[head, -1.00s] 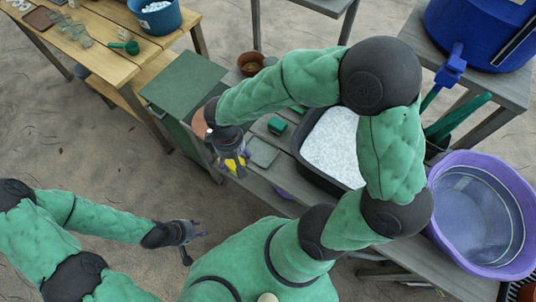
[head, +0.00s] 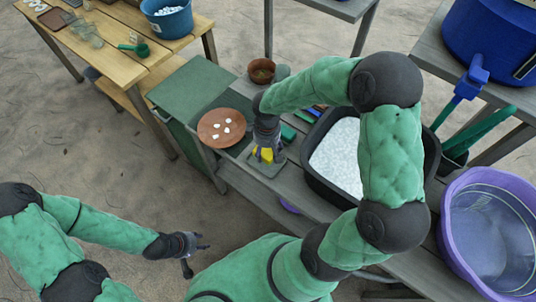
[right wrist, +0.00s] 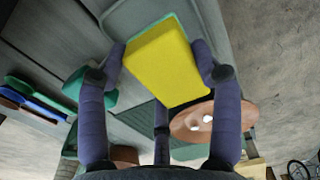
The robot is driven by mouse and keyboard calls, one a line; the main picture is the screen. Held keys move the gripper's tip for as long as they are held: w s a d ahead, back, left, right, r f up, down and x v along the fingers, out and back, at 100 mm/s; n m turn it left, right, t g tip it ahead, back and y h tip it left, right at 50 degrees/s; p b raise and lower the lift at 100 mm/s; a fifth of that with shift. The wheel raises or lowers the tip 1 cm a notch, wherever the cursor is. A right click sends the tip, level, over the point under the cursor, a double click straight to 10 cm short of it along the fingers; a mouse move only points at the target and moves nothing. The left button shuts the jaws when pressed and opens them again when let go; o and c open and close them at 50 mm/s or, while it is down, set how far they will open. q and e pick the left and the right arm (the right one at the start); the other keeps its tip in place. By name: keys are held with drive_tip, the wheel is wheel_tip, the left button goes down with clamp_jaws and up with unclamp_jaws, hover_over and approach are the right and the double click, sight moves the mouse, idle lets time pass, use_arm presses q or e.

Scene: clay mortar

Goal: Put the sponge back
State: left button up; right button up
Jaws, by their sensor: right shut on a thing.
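The yellow sponge (right wrist: 162,62) with a green layer on one edge is between the fingers of my right gripper (right wrist: 160,68) in the right wrist view. My right gripper is shut on it. In the head view the sponge (head: 264,154) is partly hidden under the right gripper (head: 266,150), over a flat grey-green tray (head: 266,167) on the grey bench. I cannot tell whether the sponge touches the tray. My left gripper (head: 193,248) is empty, with its fingers apart, above the sandy ground at the lower left.
A terracotta plate (head: 222,139) with several white pieces lies left of the tray. A black tub (head: 429,160) of white granules stands to the right. A purple basin (head: 452,235) is at far right. A small brown pot (head: 262,70) stands behind.

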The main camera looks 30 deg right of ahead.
sight(268, 154)
drive_tip(key=shift+w+d+f+b, duration=0.1)
drive_tip(key=shift+f+b, duration=0.15)
drive_tip(key=shift+f, duration=0.35)
drive_tip(key=shift+s+d+f+b, duration=0.1)
drive_tip(key=shift+f+b, duration=0.1)
drive_tip(key=shift+f, duration=0.45)
drive_tip(key=shift+w+d+f+b, duration=0.1)
drive_tip(key=shift+f+b, duration=0.15)
drive_tip(key=shift+f, duration=0.35)
drive_tip(key=shift+f, duration=0.2)
drive_tip(key=o, duration=1)
wheel_tip(268, 154, up, 11)
drive_tip(key=p, duration=0.4)
drive_tip(key=shift+f, duration=0.1)
drive_tip(key=shift+r, duration=0.8)
